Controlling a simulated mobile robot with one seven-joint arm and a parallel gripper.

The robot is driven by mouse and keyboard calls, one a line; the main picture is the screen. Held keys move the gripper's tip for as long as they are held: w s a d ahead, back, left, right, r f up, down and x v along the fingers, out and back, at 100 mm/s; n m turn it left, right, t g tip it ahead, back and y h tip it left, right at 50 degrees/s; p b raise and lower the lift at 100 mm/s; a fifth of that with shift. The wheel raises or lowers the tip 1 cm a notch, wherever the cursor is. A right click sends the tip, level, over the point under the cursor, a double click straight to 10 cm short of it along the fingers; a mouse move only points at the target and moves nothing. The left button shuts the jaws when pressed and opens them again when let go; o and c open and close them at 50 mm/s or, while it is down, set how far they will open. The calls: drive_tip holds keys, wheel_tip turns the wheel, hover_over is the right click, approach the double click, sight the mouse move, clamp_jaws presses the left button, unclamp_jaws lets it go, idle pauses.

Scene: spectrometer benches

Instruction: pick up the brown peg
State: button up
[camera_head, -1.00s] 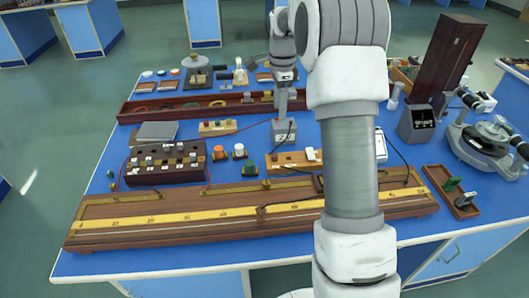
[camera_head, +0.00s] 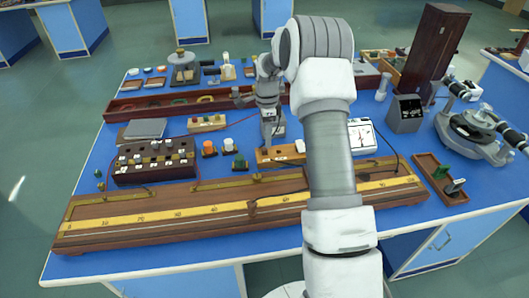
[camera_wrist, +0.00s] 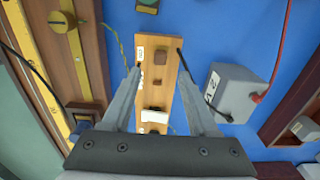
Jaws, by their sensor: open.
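The light wooden board (camera_wrist: 152,95) lies below my gripper (camera_wrist: 158,70) in the wrist view. On it are a brown peg (camera_wrist: 160,57), a smaller brown piece (camera_wrist: 158,80) beside it and a white part (camera_wrist: 155,115). My gripper is open, its fingers straddling the board's width in the picture, with nothing seen between them in grip. I cannot tell how far the tips are above the peg. In the head view the board (camera_head: 265,157) lies mid-bench, partly behind my arm; the peg is too small to make out there.
A grey box (camera_wrist: 235,90) with a red lead stands right of the board in the wrist view. The long wooden metre bridge (camera_head: 150,222) runs along the bench front. A dark plug box (camera_head: 155,172) and a long wooden tray (camera_head: 170,103) stand to the left.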

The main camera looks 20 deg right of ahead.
sight(265, 149)
drive_tip(key=f, duration=0.5)
drive_tip(key=shift+a+f, duration=0.1)
drive_tip(key=shift+a, duration=0.25)
drive_tip(key=shift+c, duration=0.3)
clamp_jaws()
